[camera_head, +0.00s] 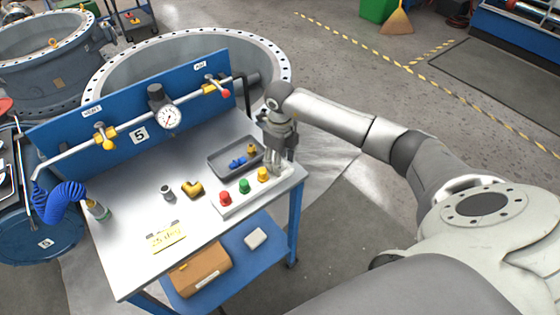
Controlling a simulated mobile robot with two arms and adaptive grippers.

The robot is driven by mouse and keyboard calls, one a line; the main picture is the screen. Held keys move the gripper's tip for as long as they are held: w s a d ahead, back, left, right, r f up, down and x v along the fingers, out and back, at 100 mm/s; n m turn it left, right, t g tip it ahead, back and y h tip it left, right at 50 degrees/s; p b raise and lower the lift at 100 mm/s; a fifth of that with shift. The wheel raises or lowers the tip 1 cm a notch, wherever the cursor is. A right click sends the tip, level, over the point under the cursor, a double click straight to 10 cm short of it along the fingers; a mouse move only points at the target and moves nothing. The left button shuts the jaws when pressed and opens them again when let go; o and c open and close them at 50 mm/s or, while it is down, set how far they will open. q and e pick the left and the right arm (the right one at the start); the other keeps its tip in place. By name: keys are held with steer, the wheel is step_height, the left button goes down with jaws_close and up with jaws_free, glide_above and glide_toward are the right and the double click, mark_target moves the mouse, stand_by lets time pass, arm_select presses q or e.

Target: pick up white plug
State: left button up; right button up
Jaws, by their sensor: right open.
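My right gripper (275,168) points down over the right end of the white plug rack (242,196), with its fingers open. The rack lies on the front right of the workbench and holds a red plug (225,198), a green plug (244,185) and a yellow plug (263,174). I cannot make out a white plug for sure; the pale fingers and the gripper body cover the rack's far end. I cannot tell whether the fingertips touch anything. My left gripper is not in view.
A grey tray (222,173) with blue and brass parts sits just left of the gripper. A brass elbow (193,189) and a grey fitting (167,192) lie on the bench (130,240). A blue panel (140,145) with gauge and pipe stands along the back.

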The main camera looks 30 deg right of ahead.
steer(key=shift+f, duration=0.1)
steer(key=shift+c, duration=0.2)
steer(key=c, duration=0.8)
steer(key=shift+c, duration=0.2)
